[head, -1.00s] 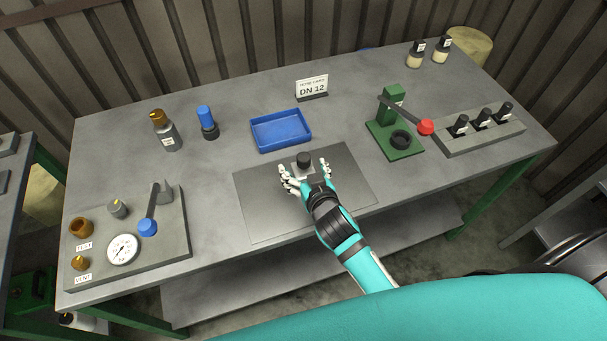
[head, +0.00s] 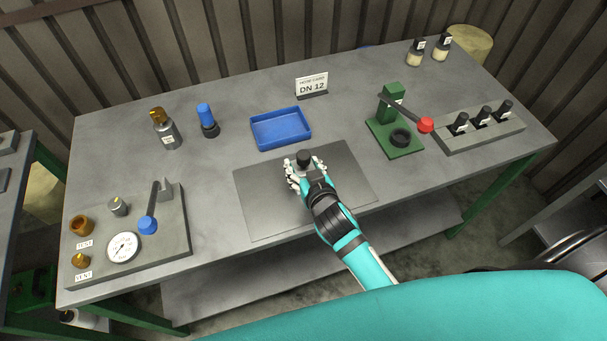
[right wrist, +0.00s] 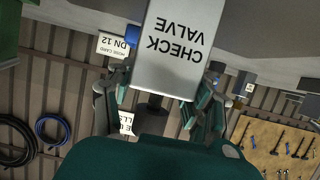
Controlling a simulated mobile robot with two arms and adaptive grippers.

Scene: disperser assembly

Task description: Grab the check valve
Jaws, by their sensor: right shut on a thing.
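The check valve (right wrist: 178,52) is a light grey block with "CHECK VALVE" lettering, large in the right wrist view. In the head view its black round top (head: 304,156) shows above the fingers, over the dark grey mat. My right gripper (head: 305,177) is shut on the valve, with fingers on both sides of it. The gripper's fingers also flank the block in the right wrist view (right wrist: 160,98). The hand hides most of the valve's body in the head view. I cannot tell whether the valve touches the mat. My left gripper is not in view.
A blue tray (head: 281,142) lies behind the mat (head: 262,215). A green press (head: 397,140) with a red-knobbed lever stands to the right, beside a grey rack (head: 495,139). A gauge panel (head: 170,243) is at the left.

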